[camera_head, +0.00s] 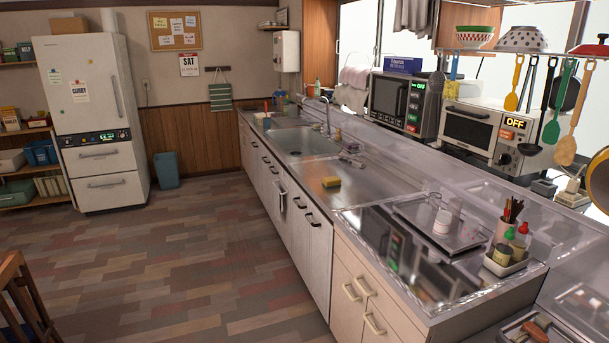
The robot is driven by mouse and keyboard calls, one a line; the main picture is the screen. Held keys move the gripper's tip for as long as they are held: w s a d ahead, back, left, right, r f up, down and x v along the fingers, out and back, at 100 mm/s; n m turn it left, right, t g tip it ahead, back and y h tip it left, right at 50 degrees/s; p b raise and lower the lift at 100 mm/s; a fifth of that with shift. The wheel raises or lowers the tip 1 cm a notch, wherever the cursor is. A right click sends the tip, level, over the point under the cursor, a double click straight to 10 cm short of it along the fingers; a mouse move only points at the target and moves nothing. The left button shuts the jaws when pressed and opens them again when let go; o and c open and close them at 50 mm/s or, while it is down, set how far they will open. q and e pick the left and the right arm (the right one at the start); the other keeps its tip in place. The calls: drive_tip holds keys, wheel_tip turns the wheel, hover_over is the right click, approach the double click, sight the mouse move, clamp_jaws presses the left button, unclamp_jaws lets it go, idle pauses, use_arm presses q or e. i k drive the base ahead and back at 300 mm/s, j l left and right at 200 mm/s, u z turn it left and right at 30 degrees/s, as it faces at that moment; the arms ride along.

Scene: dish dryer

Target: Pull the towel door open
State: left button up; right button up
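A dark handle (299,203) shows on the cabinet front to the right of the towel. The towel is small in view, and I cannot tell exactly how it hangs. Neither of my grippers is in view.
A green striped towel (220,97) hangs on the far wall. The wooden floor (180,260) before the cabinets is clear. A chair (27,297) stands at lower left.

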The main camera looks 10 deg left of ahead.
sight(280, 177)
drive_tip(key=i+j+u, duration=0.4)
drive_tip(key=i, duration=0.6)
drive_tip(key=i+u, duration=0.35)
drive_tip(key=i, duration=0.6)
